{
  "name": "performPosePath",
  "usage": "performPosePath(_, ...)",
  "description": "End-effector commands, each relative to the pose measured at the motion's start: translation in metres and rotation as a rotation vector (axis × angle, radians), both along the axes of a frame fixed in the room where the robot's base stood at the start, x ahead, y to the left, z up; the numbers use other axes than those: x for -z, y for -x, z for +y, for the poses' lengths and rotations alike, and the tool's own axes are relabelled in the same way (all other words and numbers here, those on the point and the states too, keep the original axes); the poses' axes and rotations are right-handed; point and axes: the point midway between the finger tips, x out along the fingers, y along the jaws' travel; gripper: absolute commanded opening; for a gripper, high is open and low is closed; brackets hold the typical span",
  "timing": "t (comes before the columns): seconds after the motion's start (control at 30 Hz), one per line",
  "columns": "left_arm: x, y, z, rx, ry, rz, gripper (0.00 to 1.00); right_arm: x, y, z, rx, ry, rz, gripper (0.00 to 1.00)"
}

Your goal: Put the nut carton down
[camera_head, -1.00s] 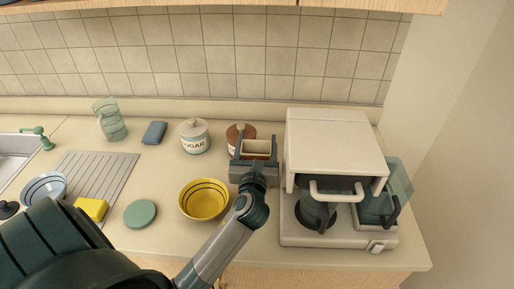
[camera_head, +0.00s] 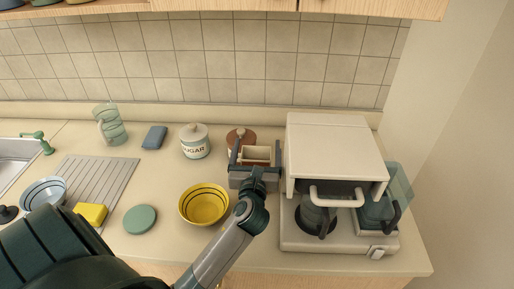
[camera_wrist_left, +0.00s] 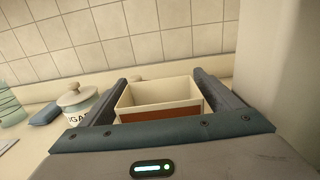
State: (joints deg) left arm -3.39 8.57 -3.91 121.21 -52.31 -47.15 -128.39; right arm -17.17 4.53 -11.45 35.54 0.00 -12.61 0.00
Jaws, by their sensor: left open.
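The nut carton (camera_head: 257,154) is an open-topped cream box with a reddish-brown band, upright near the back of the counter, left of the coffee machine. It also shows in the left wrist view (camera_wrist_left: 160,97). My left gripper (camera_head: 256,148) is open around it, one finger on each side. In the wrist view a gap shows between the carton and each finger. The carton's base is hidden behind the gripper, so its contact with the counter is not visible. My right gripper is not in view.
A brown-lidded jar (camera_head: 241,136) stands just behind the carton. The white coffee machine (camera_head: 334,150) is close on the right. A sugar jar (camera_head: 195,147) and a yellow bowl (camera_head: 204,204) are to the left. Clear counter lies between them.

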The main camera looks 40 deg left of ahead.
Motion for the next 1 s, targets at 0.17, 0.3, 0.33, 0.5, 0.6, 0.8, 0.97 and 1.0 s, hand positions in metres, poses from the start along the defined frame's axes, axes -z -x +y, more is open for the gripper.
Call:
performPosePath(0.17, 0.001, 0.011, -0.008, 0.002, 0.001, 0.000, 0.85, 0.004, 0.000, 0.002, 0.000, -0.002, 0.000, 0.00)
performPosePath(0.3, 0.001, 0.029, -0.017, 0.000, 0.002, -0.001, 0.85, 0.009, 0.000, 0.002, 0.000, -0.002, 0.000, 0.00)
performPosePath(0.33, 0.001, 0.033, -0.020, 0.001, 0.002, -0.001, 0.85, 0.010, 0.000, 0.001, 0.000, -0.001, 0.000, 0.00)
performPosePath(0.5, 0.002, 0.060, -0.037, 0.001, 0.003, 0.001, 0.85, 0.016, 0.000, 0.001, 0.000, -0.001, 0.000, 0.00)
performPosePath(0.6, 0.001, 0.074, -0.046, 0.001, 0.002, 0.000, 0.85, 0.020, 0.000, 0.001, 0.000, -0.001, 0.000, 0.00)
performPosePath(0.8, 0.000, 0.095, -0.058, 0.000, 0.002, 0.000, 0.85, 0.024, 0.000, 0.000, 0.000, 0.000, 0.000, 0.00)
performPosePath(0.97, -0.001, 0.102, -0.062, -0.001, 0.000, -0.001, 0.85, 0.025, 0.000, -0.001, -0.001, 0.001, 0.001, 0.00)
performPosePath(1.0, -0.002, 0.102, -0.062, -0.001, 0.000, -0.001, 0.85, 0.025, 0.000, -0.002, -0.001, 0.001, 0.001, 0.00)
